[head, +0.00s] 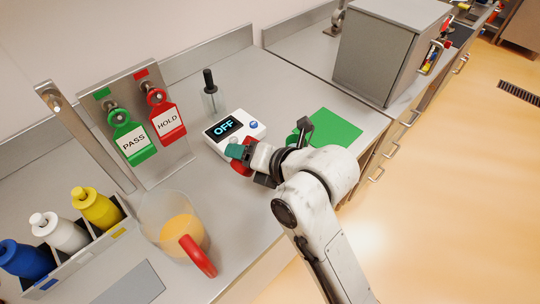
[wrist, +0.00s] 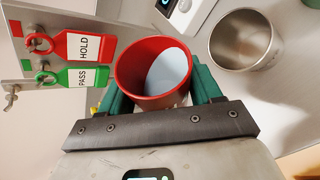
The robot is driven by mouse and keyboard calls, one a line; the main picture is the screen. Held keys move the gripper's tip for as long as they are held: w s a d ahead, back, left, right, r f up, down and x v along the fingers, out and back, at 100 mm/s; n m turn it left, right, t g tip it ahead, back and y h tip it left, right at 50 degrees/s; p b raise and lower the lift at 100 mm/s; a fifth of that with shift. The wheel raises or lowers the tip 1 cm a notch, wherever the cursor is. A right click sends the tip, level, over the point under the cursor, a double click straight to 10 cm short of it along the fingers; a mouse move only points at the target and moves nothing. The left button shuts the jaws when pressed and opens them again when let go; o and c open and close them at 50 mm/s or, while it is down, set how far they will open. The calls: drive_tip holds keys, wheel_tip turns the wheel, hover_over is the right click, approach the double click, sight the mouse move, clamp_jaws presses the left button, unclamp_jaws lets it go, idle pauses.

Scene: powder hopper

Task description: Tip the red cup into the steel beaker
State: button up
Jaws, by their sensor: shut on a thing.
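My gripper (wrist: 154,92) is shut on the red cup (wrist: 134,67), its green fingers on either side of the wall. The cup's mouth faces the wrist camera, and a pale blue-white surface shows inside it. In the head view only parts of the red cup (head: 240,168) show beside my gripper (head: 243,155), in front of the scale. The steel beaker (wrist: 217,41) stands on the counter to the right of the cup in the wrist view, apart from it. It looks empty. In the head view I cannot make out the beaker; my arm probably hides it.
A white scale (head: 218,141) reading OFF is close to my gripper. A green mat (head: 340,128) lies to the right. A clear jug (head: 155,213) with orange contents stands in front.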

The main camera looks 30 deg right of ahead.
drive_tip(key=shift+r, duration=0.2)
drive_tip(key=shift+f+m+y, duration=0.45)
drive_tip(key=shift+m+y, duration=0.25)
idle(0.9)
drive_tip(key=shift+d+r+m+y+p, duration=0.1)
drive_tip(key=shift+r+m+y+p, duration=0.25)
drive_tip(key=shift+m+y, duration=0.15)
idle(0.9)
drive_tip(key=shift+w+d+r+m+y, duration=0.2)
drive_tip(key=shift+d+r+m+y, duration=0.1)
drive_tip(key=shift+d+m+y, duration=0.25)
idle(0.7)
drive_tip(key=shift+d+f+m+y+b, duration=0.15)
drive_tip(key=shift+f+m+y+b, duration=0.3)
drive_tip(key=shift+b, duration=0.4)
idle(0.5)
drive_tip(key=shift+r, duration=0.1)
